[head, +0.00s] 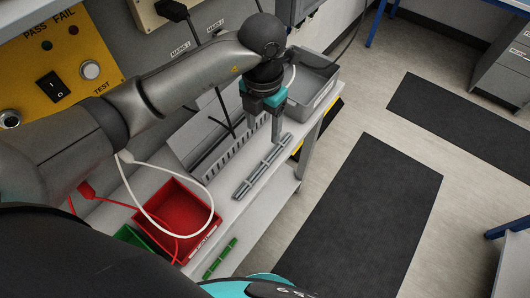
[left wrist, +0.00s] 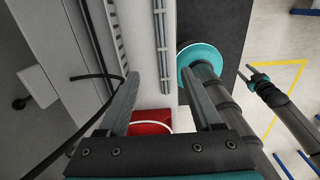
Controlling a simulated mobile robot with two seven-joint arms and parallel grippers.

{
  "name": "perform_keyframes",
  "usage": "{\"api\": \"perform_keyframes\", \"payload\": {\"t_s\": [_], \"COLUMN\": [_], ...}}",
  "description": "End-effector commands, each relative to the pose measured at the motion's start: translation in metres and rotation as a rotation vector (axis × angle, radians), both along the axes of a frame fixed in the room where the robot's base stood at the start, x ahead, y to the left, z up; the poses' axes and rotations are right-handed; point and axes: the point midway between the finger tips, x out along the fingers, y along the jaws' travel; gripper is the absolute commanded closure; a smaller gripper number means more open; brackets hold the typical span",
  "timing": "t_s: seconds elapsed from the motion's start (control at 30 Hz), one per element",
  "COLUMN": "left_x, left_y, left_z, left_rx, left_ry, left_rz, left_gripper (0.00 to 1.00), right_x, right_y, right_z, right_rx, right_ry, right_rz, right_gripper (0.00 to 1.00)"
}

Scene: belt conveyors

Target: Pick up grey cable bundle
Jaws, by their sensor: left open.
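The grey cable bundle (head: 262,167) is a long thin strip with ties around it. It lies on the light bench top beside the slotted grey ducting, near the bench's front edge. In the left wrist view the bundle (left wrist: 162,45) runs lengthwise between my finger tips. My left gripper (head: 262,125) is open and empty above the bundle's far end, fingers pointing down; it also shows in the left wrist view (left wrist: 160,72). I see no contact with the bundle. My right gripper (left wrist: 249,73) is small at the right of the left wrist view, away from the bench, its two fingers apart.
A red bin (head: 180,210) holding cables, a green bin (head: 133,237) and a green bundle (head: 220,258) are at the near end. A grey bin (head: 318,80) stands just beyond my left gripper. Slotted ducting (head: 238,143) and black cables (head: 222,115) lie close by.

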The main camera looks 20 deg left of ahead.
Motion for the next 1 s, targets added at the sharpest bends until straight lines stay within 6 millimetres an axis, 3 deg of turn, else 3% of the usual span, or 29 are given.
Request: {"api": "perform_keyframes", "payload": {"t_s": [0.03,0.1,0.2,0.4,0.6,0.83,1.0], "left_x": [-0.002,-0.002,-0.002,-0.001,-0.001,-0.001,-0.001], "left_y": [0.0,-0.001,-0.001,-0.001,-0.002,-0.005,-0.004], "left_z": [-0.012,-0.028,-0.049,-0.077,-0.089,-0.122,-0.134], "left_rx": [0.0,-0.002,-0.002,-0.004,-0.004,-0.004,-0.004], "left_ry": [0.007,0.007,0.006,0.001,0.003,0.004,0.001], "left_rz": [0.0,0.001,0.001,-0.002,-0.002,-0.001,-0.002], "left_gripper": [0.34,0.34,0.34,0.34,0.34,0.34,0.34], "right_x": [-0.019,-0.035,-0.044,-0.033,-0.014,-0.016,-0.022], "right_y": [-0.002,-0.004,-0.007,-0.009,-0.008,-0.008,-0.008], "right_z": [-0.001,-0.002,-0.002,-0.002,0.0,0.002,0.001], "right_rx": [-0.004,-0.009,-0.012,-0.014,-0.011,-0.011,-0.012], "right_ry": [0.032,0.059,0.072,0.054,0.022,0.026,0.035], "right_rz": [0.0,0.001,0.002,0.004,0.004,0.005,0.005], "right_gripper": [0.5,0.5,0.5,0.5,0.5,0.5,0.5]}}
